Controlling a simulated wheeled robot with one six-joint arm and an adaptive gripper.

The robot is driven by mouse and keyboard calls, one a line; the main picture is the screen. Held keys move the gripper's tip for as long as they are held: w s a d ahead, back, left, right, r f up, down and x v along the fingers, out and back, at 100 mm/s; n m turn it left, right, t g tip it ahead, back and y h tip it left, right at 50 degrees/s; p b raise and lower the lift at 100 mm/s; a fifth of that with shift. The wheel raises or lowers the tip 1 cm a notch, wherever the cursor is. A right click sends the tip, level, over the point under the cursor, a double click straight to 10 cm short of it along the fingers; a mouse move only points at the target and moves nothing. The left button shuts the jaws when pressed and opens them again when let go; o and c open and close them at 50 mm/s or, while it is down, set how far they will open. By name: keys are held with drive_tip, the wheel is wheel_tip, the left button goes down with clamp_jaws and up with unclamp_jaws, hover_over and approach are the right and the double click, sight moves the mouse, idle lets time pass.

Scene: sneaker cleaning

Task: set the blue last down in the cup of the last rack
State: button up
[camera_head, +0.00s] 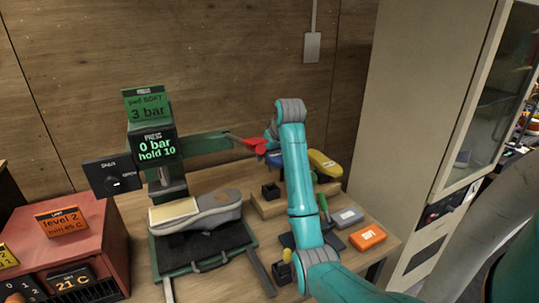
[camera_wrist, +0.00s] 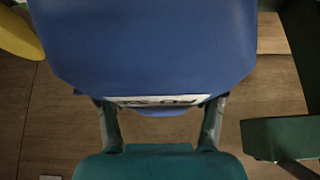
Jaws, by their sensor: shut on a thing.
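The blue last (camera_wrist: 150,45) fills the upper middle of the wrist view, with a white label strip on its near edge. My gripper (camera_wrist: 160,103) is shut on it, one finger at each side of the label. In the head view a blue part of the last (camera_head: 273,158) shows beside my teal arm, which hides most of it and my gripper. The wooden last rack (camera_head: 266,207) stands behind my arm. A black cup (camera_head: 270,190) on it shows empty, and the last appears above the rack. A yellow last (camera_head: 324,163) sits at the rack's right side.
A green press with a grey sneaker (camera_head: 205,210) stands left of the rack. Its green beam (camera_head: 205,144) and a red piece (camera_head: 252,143) reach close to my arm. Grey (camera_head: 347,217) and orange (camera_head: 368,237) boxes lie at right. A cabinet (camera_head: 420,110) bounds the right.

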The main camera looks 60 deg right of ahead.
drive_tip(key=shift+f, duration=0.1)
drive_tip(key=shift+f, duration=2.75)
drive_tip(key=shift+f, duration=2.4)
drive_tip(key=o, duration=1.4)
